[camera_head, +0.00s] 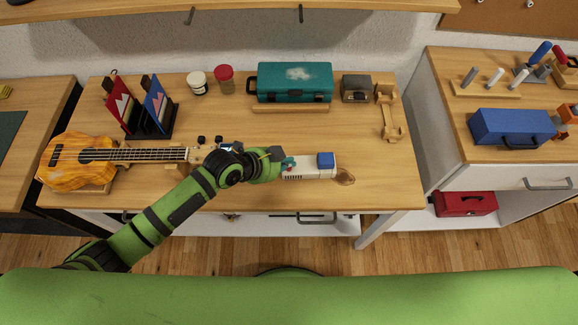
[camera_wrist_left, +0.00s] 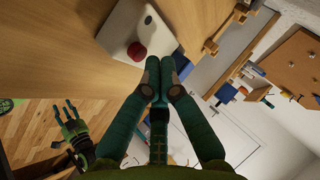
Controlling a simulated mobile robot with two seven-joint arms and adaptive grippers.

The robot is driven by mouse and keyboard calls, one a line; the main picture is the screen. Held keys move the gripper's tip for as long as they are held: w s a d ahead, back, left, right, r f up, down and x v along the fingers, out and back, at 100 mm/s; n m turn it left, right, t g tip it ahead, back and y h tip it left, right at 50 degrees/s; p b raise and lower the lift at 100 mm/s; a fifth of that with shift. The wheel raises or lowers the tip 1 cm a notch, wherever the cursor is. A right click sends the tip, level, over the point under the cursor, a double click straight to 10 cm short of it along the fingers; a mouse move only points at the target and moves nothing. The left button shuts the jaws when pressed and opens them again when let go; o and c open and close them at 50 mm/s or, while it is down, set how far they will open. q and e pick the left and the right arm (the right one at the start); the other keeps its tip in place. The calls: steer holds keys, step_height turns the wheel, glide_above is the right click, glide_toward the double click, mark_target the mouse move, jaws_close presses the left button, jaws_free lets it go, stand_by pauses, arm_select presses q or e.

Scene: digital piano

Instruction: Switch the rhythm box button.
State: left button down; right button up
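The rhythm box (camera_head: 309,172) is a small white box on the workbench, with a raised blue block (camera_head: 325,160) on its right part. It also shows in the left wrist view (camera_wrist_left: 121,35), with a round red button (camera_wrist_left: 137,50) on top. My left gripper (camera_head: 279,157) is at the left end of the box, partly covering it. In the left wrist view its fingertips (camera_wrist_left: 158,82) are together and empty, close to the red button; contact cannot be told. My right gripper (camera_wrist_left: 66,108) shows small in that view, its fingers apart, over the floor.
A ukulele (camera_head: 75,160) lies at the left of the bench (camera_head: 380,185). A teal case (camera_head: 293,82), two jars and a grey box (camera_head: 356,88) stand behind. A wooden stand (camera_head: 390,112) is at the back right. The bench right of the box is mostly clear.

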arm_select(q)
steer(key=shift+s+f, duration=0.2)
steer(key=shift+f, duration=0.45)
steer(key=shift+r, duration=0.15)
steer(key=shift+w+r+p, duration=0.1)
steer(key=shift+r+p, duration=0.6)
steer(key=shift+r, duration=0.25)
steer(key=shift+r+p, duration=0.4)
steer(key=shift+r, duration=0.15)
step_height(320, 180, up, 4)
steer(key=p, duration=0.4)
steer(key=shift+r, duration=0.1)
